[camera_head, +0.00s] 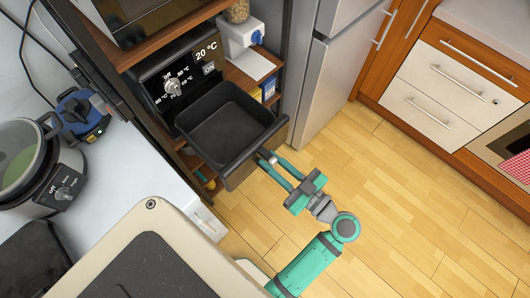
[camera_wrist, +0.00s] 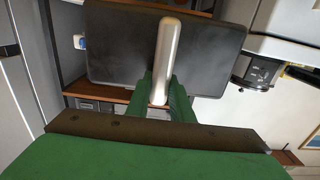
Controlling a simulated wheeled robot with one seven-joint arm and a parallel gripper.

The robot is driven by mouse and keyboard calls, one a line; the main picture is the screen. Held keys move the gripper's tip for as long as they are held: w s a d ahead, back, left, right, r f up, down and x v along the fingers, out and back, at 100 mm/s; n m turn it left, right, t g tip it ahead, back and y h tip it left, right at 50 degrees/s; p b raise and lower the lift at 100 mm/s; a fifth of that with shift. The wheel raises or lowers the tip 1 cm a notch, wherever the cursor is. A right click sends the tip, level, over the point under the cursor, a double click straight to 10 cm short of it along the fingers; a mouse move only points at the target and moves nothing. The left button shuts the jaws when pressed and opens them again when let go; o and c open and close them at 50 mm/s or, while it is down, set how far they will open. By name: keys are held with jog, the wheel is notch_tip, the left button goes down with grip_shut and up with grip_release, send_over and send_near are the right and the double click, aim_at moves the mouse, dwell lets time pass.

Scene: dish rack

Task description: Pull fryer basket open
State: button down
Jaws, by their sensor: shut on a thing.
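The black air fryer (camera_head: 176,72) stands on a shelf of a dark wooden unit, with a dial and a "20 °C" readout on its front. Its black basket (camera_head: 222,125) is pulled out from the fryer and its empty inside shows from above. My green gripper (camera_head: 268,160) is at the basket's front side, shut on the handle. In the wrist view, my gripper (camera_wrist: 163,98) has its fingers closed around the pale handle bar (camera_wrist: 166,55), in front of the dark basket front (camera_wrist: 115,45). The handle's lower end is partly hidden by the fingers.
A counter (camera_head: 120,190) at left holds a rice cooker (camera_head: 35,165) and a blue appliance (camera_head: 82,112). The wooden floor (camera_head: 400,190) at right is clear, up to the drawers (camera_head: 455,80).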

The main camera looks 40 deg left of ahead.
jog(key=shift+s+d, duration=0.15)
jog(key=shift+d, duration=0.05)
jog(key=c, duration=1.6)
grip_release()
jog(key=shift+o, duration=0.2)
jog(key=shift+d, duration=0.1)
jog(key=shift+d, duration=0.2)
jog(key=d, duration=1)
jog(key=shift+s+d, duration=0.15)
jog(key=shift+s, duration=0.1)
